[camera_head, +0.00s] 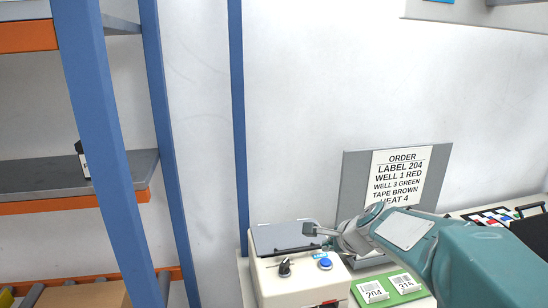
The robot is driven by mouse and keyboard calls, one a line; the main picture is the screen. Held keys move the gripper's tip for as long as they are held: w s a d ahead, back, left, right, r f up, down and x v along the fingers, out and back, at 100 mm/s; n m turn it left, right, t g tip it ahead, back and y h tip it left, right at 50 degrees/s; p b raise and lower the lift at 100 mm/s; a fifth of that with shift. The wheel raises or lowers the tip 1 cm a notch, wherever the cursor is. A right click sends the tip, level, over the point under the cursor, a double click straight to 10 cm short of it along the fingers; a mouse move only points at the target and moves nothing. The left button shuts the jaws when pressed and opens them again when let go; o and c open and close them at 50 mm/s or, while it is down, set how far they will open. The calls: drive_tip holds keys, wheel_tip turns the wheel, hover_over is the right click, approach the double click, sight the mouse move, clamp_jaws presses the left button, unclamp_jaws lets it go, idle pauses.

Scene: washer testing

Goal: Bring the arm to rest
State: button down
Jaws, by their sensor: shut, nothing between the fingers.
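My teal arm (470,262) reaches in from the lower right and points left. Its end, my gripper (310,229), is shut and empty. It appears in front of the grey plate on top of the white machine (289,285), just above the blue button (325,264). I cannot tell whether it touches the machine.
The machine has a black knob (285,267). An order sign (399,163) stands behind my arm. Blue-and-orange shelving (98,110) and a cardboard box (85,297) are at left. The wall between is bare.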

drive_tip(key=s+d+n+g+h, duration=0.1)
drive_tip(key=s+n+g+h, duration=0.1)
drive_tip(key=s+n, duration=1.6)
drive_tip(key=s+r+h, duration=0.1)
drive_tip(key=s, duration=0.8)
drive_tip(key=shift+d+h, duration=0.25)
drive_tip(key=shift+h, duration=0.15)
